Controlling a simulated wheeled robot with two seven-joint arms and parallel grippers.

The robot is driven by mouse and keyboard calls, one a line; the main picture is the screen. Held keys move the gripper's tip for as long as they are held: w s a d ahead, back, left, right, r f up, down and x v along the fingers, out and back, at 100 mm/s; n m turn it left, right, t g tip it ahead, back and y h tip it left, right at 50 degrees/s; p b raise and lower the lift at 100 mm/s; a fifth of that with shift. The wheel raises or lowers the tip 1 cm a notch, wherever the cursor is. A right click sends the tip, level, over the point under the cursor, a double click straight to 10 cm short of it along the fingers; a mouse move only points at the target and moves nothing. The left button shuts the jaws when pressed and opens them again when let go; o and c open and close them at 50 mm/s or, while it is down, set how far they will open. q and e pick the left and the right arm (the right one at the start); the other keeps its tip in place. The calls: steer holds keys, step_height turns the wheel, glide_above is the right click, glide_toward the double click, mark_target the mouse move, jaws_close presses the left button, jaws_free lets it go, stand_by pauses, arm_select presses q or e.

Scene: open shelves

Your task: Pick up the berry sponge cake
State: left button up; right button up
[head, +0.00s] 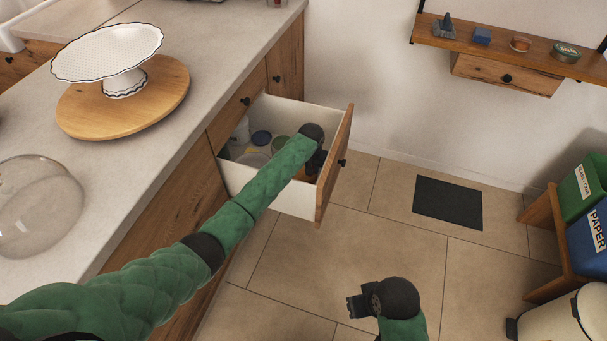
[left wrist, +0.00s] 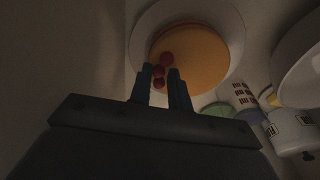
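The berry sponge cake (left wrist: 200,58) shows in the left wrist view as a round golden cake with several red berries on top. It sits on or in a round white dish inside the open drawer (head: 296,204). My left gripper (head: 316,165) reaches down into the drawer's right end. In the left wrist view its fingers (left wrist: 160,78) are apart, with red berries visible between the tips. I cannot tell whether the fingers touch the cake. In the head view my arm hides the cake. My right gripper (head: 355,306) is low over the floor, with its fingers apart and empty.
A cake stand (head: 107,55) on a wooden board (head: 165,92) and a glass dome (head: 35,205) stand on the counter. Bins are at right.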

arm_select(q)
jaws_close()
arm_select(e)
steer(key=shift+a, duration=0.25)
steer(key=shift+s, duration=0.15)
steer(key=shift+d, duration=0.25)
arm_select(q)
steer(key=shift+r, duration=0.1)
arm_select(e)
steer(key=shift+w+a, duration=0.2)
steer(key=shift+a, duration=0.1)
steer(key=shift+s, duration=0.1)
